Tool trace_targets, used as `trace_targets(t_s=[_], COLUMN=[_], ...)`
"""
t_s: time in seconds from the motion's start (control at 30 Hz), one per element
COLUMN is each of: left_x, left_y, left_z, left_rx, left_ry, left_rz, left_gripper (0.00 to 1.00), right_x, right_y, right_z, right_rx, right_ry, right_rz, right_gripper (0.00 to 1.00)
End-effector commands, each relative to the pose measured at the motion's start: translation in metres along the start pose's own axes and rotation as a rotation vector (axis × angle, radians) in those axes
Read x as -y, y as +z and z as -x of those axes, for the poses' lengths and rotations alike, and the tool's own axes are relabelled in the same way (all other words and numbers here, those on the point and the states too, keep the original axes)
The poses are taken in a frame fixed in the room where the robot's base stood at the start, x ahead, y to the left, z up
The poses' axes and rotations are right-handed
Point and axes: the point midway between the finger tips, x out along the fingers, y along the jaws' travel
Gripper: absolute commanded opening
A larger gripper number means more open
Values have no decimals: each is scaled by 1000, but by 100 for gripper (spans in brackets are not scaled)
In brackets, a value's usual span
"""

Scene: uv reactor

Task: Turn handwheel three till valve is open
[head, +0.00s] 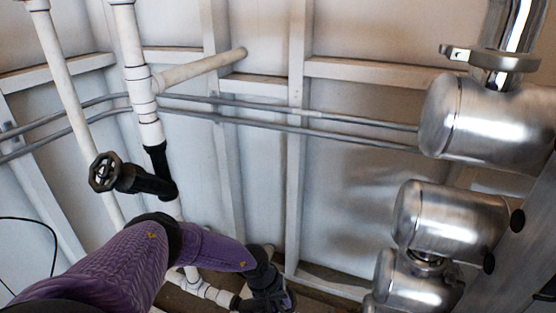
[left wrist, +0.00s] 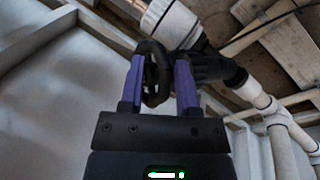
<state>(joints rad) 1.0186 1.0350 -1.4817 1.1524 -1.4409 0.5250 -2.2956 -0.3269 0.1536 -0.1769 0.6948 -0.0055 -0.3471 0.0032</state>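A black handwheel (left wrist: 155,72) on a dark valve body (left wrist: 215,68) shows in the left wrist view. My left gripper (left wrist: 160,85) has its two purple fingers spread apart, with the wheel between or just beyond them. A gap shows beside the right finger; contact at the left finger cannot be told. In the head view my purple left arm reaches down to the bottom middle, where the dark gripper (head: 268,290) is small and its fingers unclear. Another black handwheel (head: 103,172) on a black valve stands free at the left. I see no number on either wheel. My right gripper is out of view.
A white vertical pipe (head: 140,90) carries the free valve. Thin grey pipes (head: 300,130) cross the framed wall behind. Shiny metal cylinders (head: 450,220) fill the right side. The middle, before the wall, is clear.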

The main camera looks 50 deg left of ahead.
Motion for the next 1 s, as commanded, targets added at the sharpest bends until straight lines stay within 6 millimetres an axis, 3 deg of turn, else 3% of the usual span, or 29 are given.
trace_targets(t_s=[0.03,0.1,0.47,0.77,1.0], left_x=[3,3,4,0,-2], left_y=[0,0,1,6,12], left_z=[0,0,1,2,-11], left_rx=[1,1,-34,-203,-384], left_ry=[-7,-8,-5,55,125], left_rz=[1,1,21,114,223], left_gripper=[13,0,0,0,0], right_x=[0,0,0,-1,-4], right_y=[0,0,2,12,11], right_z=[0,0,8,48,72], right_rx=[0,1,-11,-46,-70], right_ry=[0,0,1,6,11], right_rz=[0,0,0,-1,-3], right_gripper=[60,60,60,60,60])
